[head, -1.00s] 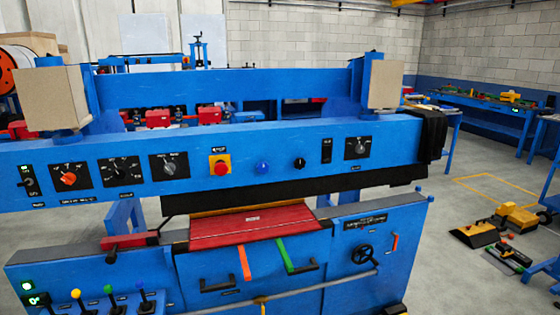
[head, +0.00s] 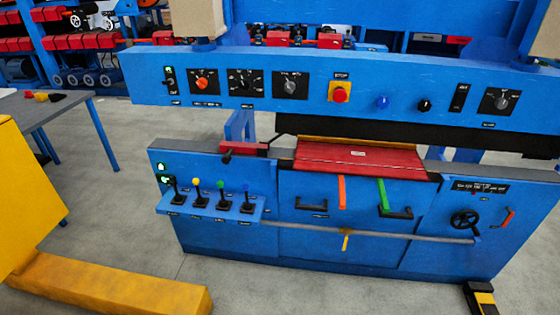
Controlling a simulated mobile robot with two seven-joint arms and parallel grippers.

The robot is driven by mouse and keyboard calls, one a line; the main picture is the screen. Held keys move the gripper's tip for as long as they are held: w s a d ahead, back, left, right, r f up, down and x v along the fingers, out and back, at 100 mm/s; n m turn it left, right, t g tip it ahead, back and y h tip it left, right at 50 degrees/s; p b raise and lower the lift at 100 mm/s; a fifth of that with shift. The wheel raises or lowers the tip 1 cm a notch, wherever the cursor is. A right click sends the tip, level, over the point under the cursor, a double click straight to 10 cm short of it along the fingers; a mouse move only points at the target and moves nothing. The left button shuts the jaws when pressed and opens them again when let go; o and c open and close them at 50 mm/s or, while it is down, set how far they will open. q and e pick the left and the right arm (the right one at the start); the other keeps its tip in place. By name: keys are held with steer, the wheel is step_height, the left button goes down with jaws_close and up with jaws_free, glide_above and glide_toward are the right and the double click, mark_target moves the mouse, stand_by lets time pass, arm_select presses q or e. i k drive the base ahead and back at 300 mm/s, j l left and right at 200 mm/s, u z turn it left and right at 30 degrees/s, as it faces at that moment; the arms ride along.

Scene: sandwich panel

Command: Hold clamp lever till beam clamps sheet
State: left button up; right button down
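The blue machine (head: 370,250) stands ahead, with a control panel on its upper beam (head: 440,82). A red sheet (head: 360,158) lies on the bed below the dark clamping beam (head: 400,132); a gap shows between them. Several levers stand on a small blue shelf at the lower left: a black-knobbed one (head: 175,190), a yellow-knobbed one (head: 198,192), a green-knobbed one (head: 221,195) and a blue-knobbed one (head: 246,198). I cannot tell which is the clamp lever. Neither of my grippers is in view.
A red emergency button (head: 340,95) sits on the upper panel. A yellow block-shaped structure (head: 110,285) stands on the floor at the lower left. A grey table (head: 45,112) is at the left. Grey floor lies open between them and the machine.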

mark_target(246, 187)
steer(key=i+l+u, duration=0.1)
steer(key=i+l, duration=0.3)
steer(key=i, duration=0.25)
steer(key=i+l+u, duration=0.15)
steer(key=i+l, duration=0.3)
steer(key=i, duration=0.2)
